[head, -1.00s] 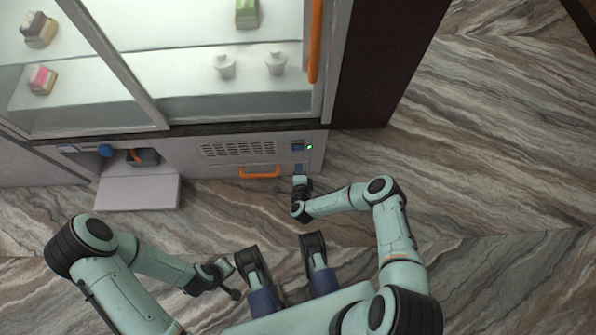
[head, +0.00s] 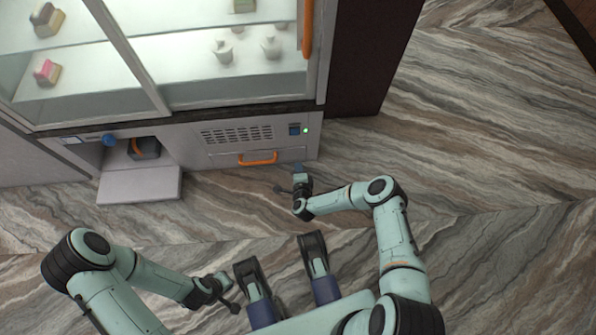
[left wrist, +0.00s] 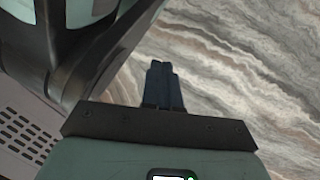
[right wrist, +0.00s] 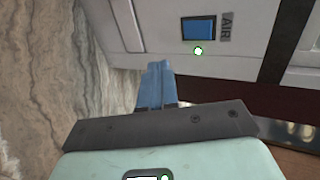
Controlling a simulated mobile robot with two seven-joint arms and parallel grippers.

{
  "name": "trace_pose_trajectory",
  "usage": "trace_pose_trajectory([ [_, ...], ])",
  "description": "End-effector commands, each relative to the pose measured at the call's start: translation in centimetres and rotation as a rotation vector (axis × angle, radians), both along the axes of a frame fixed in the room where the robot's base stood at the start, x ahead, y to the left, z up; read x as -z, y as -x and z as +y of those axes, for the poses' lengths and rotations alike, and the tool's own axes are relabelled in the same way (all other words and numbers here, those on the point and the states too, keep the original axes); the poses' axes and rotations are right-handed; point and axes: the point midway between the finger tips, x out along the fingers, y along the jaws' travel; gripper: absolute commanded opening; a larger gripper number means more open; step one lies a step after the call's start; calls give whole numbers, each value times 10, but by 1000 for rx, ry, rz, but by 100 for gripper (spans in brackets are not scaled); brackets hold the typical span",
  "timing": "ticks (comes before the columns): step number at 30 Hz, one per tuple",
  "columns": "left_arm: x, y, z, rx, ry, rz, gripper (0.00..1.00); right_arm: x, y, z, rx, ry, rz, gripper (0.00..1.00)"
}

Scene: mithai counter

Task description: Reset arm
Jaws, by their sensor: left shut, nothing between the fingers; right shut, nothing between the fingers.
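My right gripper (head: 299,169) is shut and empty, just in front of the counter's lower panel. Its blue fingers show together in the right wrist view (right wrist: 155,84), apart from the blue switch (right wrist: 198,29) and green light (right wrist: 198,51) on the panel. The switch also shows in the head view (head: 294,130). My left gripper (head: 222,279) is low at the left, over the floor and away from the counter. Its dark fingers are together and empty in the left wrist view (left wrist: 163,86).
The glass-fronted display counter (head: 222,92) holds sweets and small white pots. Its lower panel has a vent (head: 237,135) and an orange handle (head: 258,158). A white flap (head: 139,187) stands out at the left below a dark box (head: 145,148). Floor at the right is clear.

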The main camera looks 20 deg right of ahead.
Motion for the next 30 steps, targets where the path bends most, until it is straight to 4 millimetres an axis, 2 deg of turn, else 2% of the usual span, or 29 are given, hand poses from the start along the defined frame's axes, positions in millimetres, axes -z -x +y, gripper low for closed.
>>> trace_pose_trajectory([
  [12,-1,1,0,1,0,3,0,-2,-2,0,-7,1,2,0],
  [14,-6,3,-1,2,3,5,0,-8,1,5,-30,2,12,0],
  [17,-28,8,-6,8,13,11,0,-31,13,22,-129,19,54,0],
  [20,-68,16,-14,19,31,19,0,-71,39,47,-301,55,133,0],
  [21,-86,19,-17,25,39,23,0,-89,54,57,-381,73,172,0],
  [23,-111,24,-23,35,52,34,0,-111,84,73,-526,116,253,0],
  [26,-149,31,-32,56,76,53,0,-145,139,84,-754,193,396,0],
  [27,-163,34,-36,64,85,61,0,-159,163,85,-842,218,455,0],
  [30,-197,39,-44,86,108,83,0,-196,223,79,-1048,270,600,0],
])
